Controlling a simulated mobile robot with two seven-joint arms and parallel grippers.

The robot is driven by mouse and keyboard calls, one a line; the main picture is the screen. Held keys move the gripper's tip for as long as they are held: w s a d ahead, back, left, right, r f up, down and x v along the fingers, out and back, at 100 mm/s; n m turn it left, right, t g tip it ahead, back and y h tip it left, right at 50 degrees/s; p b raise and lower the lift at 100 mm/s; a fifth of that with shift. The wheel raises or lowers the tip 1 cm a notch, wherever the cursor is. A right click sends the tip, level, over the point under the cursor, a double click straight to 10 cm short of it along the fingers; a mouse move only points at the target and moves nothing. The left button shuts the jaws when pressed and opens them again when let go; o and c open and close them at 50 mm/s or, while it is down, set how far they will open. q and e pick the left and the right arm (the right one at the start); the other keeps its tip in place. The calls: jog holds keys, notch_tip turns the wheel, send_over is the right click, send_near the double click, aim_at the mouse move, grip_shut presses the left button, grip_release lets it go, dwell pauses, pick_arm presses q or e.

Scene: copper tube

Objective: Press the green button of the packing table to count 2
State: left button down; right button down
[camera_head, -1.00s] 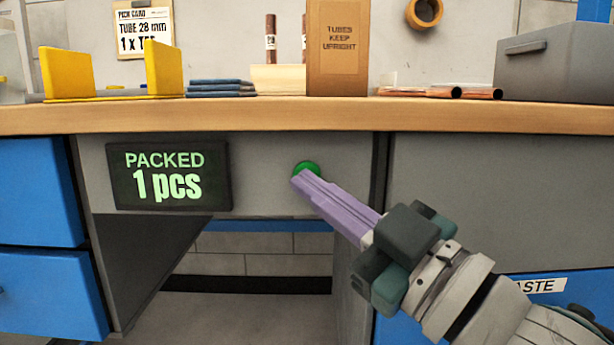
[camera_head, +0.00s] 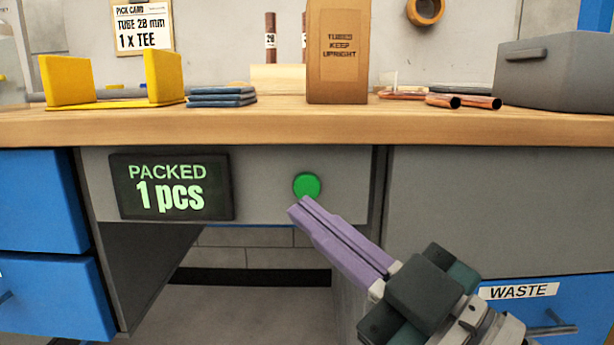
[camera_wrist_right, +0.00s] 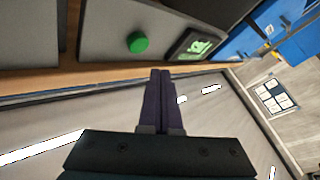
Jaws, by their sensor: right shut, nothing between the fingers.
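The green button (camera_head: 306,186) sits on the grey front panel under the table's wooden top, and all of it shows. It also shows in the right wrist view (camera_wrist_right: 138,42). The counter display (camera_head: 172,187) to its left reads "PACKED 1 pcs". My right gripper (camera_head: 299,206) has purple fingers that are shut and empty. In the head view its tips are just below the button. In the right wrist view the fingertips (camera_wrist_right: 160,74) show apart from the button. My left gripper is not in view.
On the packing table (camera_head: 240,127) stand a cardboard box (camera_head: 338,60), a yellow holder (camera_head: 164,75), folded blue cloths (camera_head: 222,97), copper tubes (camera_head: 466,101) and a grey case (camera_head: 552,75). Blue drawers (camera_head: 40,200) are at the left. A drawer marked WASTE (camera_head: 560,312) is at lower right.

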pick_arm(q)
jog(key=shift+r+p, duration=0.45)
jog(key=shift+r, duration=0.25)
pick_arm(e)
jog(key=s, duration=0.2)
jog(key=shift+s, duration=0.3)
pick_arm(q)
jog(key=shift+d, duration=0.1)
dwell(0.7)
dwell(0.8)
